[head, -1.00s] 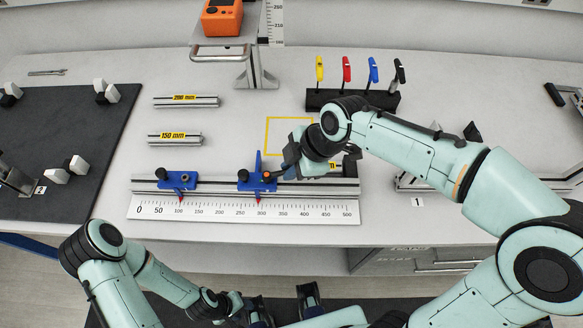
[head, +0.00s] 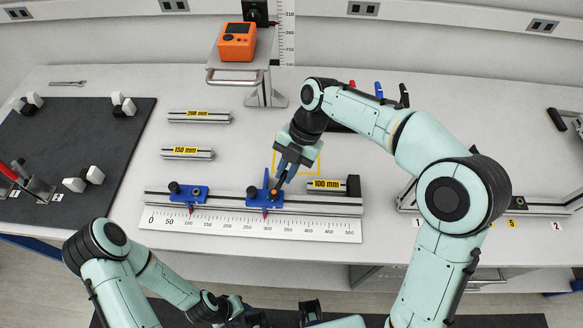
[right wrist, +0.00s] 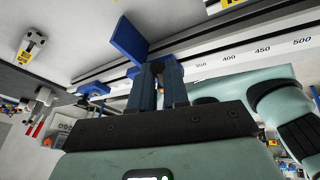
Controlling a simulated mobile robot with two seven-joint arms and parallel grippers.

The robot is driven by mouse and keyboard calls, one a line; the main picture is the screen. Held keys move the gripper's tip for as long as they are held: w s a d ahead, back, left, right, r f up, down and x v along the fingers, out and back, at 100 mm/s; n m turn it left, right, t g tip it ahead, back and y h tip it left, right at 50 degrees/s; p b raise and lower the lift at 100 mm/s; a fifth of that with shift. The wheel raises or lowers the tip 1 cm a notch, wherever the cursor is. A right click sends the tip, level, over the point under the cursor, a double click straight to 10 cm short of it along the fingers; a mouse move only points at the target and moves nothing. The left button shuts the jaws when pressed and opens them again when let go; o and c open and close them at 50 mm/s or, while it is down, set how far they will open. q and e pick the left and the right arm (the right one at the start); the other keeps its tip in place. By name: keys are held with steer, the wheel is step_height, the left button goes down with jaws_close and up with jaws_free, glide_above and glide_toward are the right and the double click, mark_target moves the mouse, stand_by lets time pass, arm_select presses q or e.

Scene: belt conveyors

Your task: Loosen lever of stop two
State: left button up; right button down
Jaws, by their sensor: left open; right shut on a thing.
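Two blue stops sit on the metal rail (head: 325,200) behind the white ruler. The left stop (head: 186,195) is free of both grippers. The right stop (head: 258,202) has an upright blue plate, which also shows in the right wrist view (right wrist: 127,38), and an orange-topped part. My right gripper (head: 281,182) comes down to this stop from behind, its fingers by the orange-topped part. It is shut on the stop's lever, which the fingers mostly hide. In the right wrist view the fingers (right wrist: 157,88) are close together. My left gripper (head: 283,314) is open and empty at the bottom edge.
A 100 mm bar (head: 325,186) lies just behind the rail, right of my right gripper. The 150 mm (head: 187,153) and 200 mm (head: 199,117) bars lie further back. An orange device (head: 237,42) stands on a raised platform. A dark mat (head: 75,145) is at left.

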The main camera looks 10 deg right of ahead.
arm_select(q)
steer(key=w+r+p, duration=0.5)
steer(key=r, duration=0.2)
steer(key=shift+w+t, duration=0.25)
steer(key=shift+t, duration=0.05)
arm_select(e)
steer(key=shift+w+a+r+n+g+h, duration=0.1)
steer(key=shift+w+a+n+g+h, duration=0.25)
steer(key=shift+n, duration=0.7)
steer(key=shift+w+a+f+n+g+h, duration=0.1)
steer(key=shift+w+a+n+g+h, duration=0.15)
steer(key=shift+a+n, duration=0.6)
steer(key=shift+w+a+r+n+g+h, duration=0.15)
steer(key=shift+w+n+g+h, duration=0.2)
steer(key=shift+n, duration=0.95)
steer(key=shift+s, duration=0.1)
steer(key=c, duration=1.1)
jaws_free()
arm_select(q)
steer(key=shift+w+r+p, duration=0.55)
steer(key=shift+w+r, duration=0.3)
steer(key=shift+w, duration=0.15)
arm_select(e)
steer(key=v, duration=0.7)
steer(key=shift+r, duration=0.15)
arm_select(q)
steer(key=shift+s, duration=0.1)
arm_select(e)
steer(key=shift+d, duration=0.1)
